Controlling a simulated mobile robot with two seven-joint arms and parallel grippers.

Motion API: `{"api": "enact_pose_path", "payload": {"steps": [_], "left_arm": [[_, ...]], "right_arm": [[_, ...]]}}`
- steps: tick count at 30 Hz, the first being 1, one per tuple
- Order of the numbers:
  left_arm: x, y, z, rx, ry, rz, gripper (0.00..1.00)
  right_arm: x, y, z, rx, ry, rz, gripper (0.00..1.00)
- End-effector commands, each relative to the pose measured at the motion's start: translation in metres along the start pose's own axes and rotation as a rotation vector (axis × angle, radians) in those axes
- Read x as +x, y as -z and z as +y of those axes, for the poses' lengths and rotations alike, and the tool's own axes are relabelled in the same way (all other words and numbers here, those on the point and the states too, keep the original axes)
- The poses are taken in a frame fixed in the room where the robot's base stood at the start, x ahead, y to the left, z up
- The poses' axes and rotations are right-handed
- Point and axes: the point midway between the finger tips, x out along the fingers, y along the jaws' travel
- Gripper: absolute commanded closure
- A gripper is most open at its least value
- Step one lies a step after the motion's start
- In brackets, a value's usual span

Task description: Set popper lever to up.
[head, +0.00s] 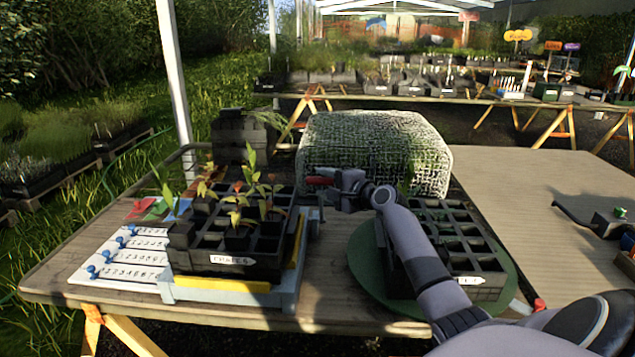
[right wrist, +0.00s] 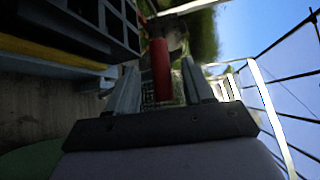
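The popper (head: 230,298) is a pale blue-grey base with yellow strips, standing on the wooden table at the left. A black cell tray (head: 220,260) labelled THREES sits on it with seedlings. The lever's red grip (head: 320,181) shows at the popper's right side, above the tray's rim. My right gripper (head: 335,184) is at the red grip. In the right wrist view the red lever grip (right wrist: 160,70) stands between my two fingers (right wrist: 163,88), with a gap visible on each side. The lever's lower part is mostly hidden. My left gripper is not in view.
A second black tray (head: 465,245) sits on a round green mat (head: 365,262) under my right arm. A mesh-covered block (head: 400,135) stands behind. A numbered white board (head: 120,250) with blue pegs lies at left. The right table (head: 530,190) is mostly clear.

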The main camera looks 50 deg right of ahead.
Motion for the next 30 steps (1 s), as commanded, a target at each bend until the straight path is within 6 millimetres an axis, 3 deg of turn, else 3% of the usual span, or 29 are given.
{"api": "enact_pose_path", "payload": {"steps": [6, 12, 30], "left_arm": [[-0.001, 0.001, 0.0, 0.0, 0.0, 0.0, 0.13], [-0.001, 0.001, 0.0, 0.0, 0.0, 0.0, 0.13], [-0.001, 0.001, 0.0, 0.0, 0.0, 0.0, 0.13]], "right_arm": [[-0.027, -0.002, -0.003, -0.001, 0.004, -0.003, 0.52], [-0.039, -0.004, -0.002, 0.003, 0.001, -0.009, 0.52], [-0.041, -0.006, -0.002, 0.005, -0.001, -0.013, 0.52]]}}
